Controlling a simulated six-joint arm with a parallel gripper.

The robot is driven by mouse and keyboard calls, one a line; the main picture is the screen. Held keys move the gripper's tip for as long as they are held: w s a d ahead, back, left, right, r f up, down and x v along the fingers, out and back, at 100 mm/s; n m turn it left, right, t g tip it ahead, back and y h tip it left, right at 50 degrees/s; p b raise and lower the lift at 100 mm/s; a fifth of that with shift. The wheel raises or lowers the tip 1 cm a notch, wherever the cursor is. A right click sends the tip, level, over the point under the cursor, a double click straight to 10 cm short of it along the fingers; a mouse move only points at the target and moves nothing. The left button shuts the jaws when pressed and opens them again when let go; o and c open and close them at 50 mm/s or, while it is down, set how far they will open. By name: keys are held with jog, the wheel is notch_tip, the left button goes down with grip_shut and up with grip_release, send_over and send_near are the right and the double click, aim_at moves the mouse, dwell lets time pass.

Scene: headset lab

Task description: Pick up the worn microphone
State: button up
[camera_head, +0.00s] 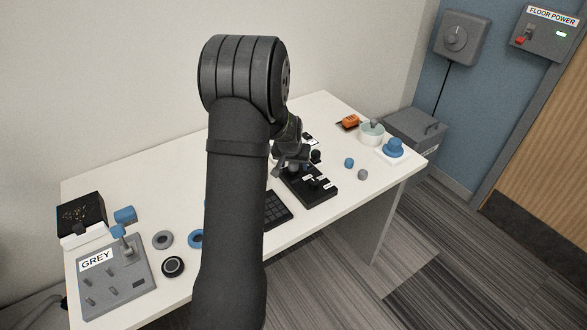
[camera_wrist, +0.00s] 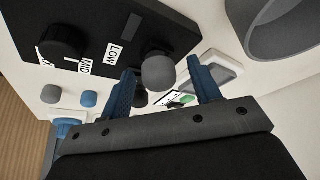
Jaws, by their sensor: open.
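A black board (camera_head: 318,197) with white labels lies on the white desk, beneath and just right of my gripper (camera_head: 291,163). In the wrist view the board (camera_wrist: 120,22) carries labels reading LOW and MID. A microphone with a round grey head (camera_wrist: 159,73) stands out beside the LOW label. A larger dark round head (camera_wrist: 62,42) is on the board's left. Which one is worn I cannot tell. My gripper (camera_wrist: 163,84) is open, its two blue fingers on either side of the grey head in the picture. Whether they are level with it is unclear.
A grey GREY-labelled peg panel (camera_head: 112,281) is at far left. A large grey ring-like rim (camera_wrist: 288,28) is at upper right.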

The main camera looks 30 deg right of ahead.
jog(key=c, duration=1.1)
jog(key=shift+o, duration=0.2)
jog(key=shift+r, duration=0.5)
jog(key=r, duration=0.2)
jog(key=s+r, duration=0.1)
jog(key=shift+d+r, duration=0.25)
jog(key=shift+r, duration=0.15)
jog(key=s+d+r, duration=0.3)
jog(key=s+r, duration=0.3)
jog(key=s, duration=0.4)
jog(key=shift+r, duration=0.1)
